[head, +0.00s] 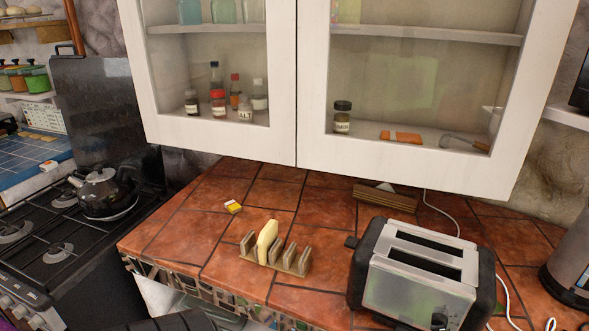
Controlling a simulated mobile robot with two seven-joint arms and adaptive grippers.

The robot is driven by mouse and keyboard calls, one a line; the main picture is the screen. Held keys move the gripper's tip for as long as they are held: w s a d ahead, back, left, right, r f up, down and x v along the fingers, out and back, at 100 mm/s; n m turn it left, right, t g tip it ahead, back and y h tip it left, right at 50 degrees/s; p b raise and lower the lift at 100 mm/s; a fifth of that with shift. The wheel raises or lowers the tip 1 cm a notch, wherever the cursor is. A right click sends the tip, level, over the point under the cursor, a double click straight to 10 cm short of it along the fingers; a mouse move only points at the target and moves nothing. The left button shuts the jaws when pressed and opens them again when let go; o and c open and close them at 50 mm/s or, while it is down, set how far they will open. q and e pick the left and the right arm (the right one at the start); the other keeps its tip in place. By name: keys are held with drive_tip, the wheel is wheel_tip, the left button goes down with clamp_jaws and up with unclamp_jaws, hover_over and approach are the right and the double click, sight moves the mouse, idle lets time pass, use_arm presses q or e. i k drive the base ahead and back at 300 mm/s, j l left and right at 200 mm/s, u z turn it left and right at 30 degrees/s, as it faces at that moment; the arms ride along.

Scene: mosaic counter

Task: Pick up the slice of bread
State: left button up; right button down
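The slice of bread (267,237) is pale yellow and stands upright in a small wooden rack (290,263). The rack sits on the tiled counter, left of the toaster. Its other slots look empty. The bread's lower part is partly hidden by the rack's dividers. I see neither my left nor my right gripper clearly in the head view. A dark shape at the bottom edge, left of centre, is cut off, and I cannot tell what it is.
A silver and black toaster (418,275) stands right of the rack. A small yellow box (233,207) lies behind it. Glass-door cabinets (225,130) hang above the counter (215,230). A kettle (103,192) stands on the stove at left. Bare tiles lie left of the rack.

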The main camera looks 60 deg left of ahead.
sight(268, 237)
drive_tip(key=u, duration=1.95)
